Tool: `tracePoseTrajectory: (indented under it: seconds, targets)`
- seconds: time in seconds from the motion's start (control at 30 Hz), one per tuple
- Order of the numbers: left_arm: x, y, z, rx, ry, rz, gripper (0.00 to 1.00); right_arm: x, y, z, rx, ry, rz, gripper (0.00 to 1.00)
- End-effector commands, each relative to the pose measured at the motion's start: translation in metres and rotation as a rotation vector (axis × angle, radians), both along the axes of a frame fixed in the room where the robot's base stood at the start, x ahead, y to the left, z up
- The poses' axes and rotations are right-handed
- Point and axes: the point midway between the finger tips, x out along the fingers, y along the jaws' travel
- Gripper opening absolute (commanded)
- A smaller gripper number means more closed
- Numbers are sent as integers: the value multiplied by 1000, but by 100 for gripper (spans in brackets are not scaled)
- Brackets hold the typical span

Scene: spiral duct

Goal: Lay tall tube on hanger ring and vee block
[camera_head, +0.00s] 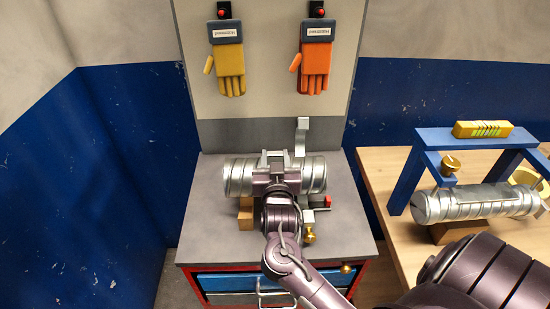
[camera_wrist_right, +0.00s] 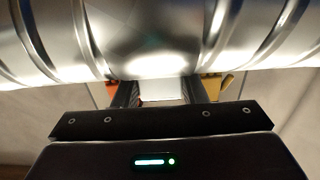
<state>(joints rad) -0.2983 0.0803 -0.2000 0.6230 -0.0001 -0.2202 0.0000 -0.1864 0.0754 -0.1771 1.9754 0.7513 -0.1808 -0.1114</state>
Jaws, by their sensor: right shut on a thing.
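A ribbed silver tube (camera_head: 238,178) lies level across the view above the grey cabinet top. My right gripper (camera_head: 276,166) is shut on its middle, and the tube's ends stick out on both sides. The right wrist view shows the held tube close up (camera_wrist_right: 160,40), with the fingers (camera_wrist_right: 170,90) against it. A second ribbed silver tube (camera_head: 470,203) lies on a wooden vee block (camera_head: 452,231) on the right table, its right end by a brass-coloured ring (camera_head: 528,178). I cannot tell whether the ring encircles it. My left gripper is out of view.
A blue frame (camera_head: 405,180) with a yellow level (camera_head: 482,129) stands over the second tube. On the cabinet (camera_head: 215,240) are a wooden block (camera_head: 246,214), a grey upright bracket (camera_head: 302,130), a red-tipped lever (camera_head: 327,202) and a brass knob (camera_head: 309,236). Gloves hang on the panel behind.

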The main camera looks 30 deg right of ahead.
Motion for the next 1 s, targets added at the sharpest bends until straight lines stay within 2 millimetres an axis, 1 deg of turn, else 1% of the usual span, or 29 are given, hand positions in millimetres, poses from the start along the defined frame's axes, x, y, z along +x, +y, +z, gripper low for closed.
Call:
tracePoseTrajectory:
  seconds: [0.2, 0.67, 1.0]
  targets:
    - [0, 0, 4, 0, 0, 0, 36, -1, 0, 2, -1, -3, -1, 0]
    - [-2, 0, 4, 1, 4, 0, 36, 0, 0, 2, -1, -3, 0, 0]
    - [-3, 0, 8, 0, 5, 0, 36, 0, 0, 2, -1, -3, 0, 0]
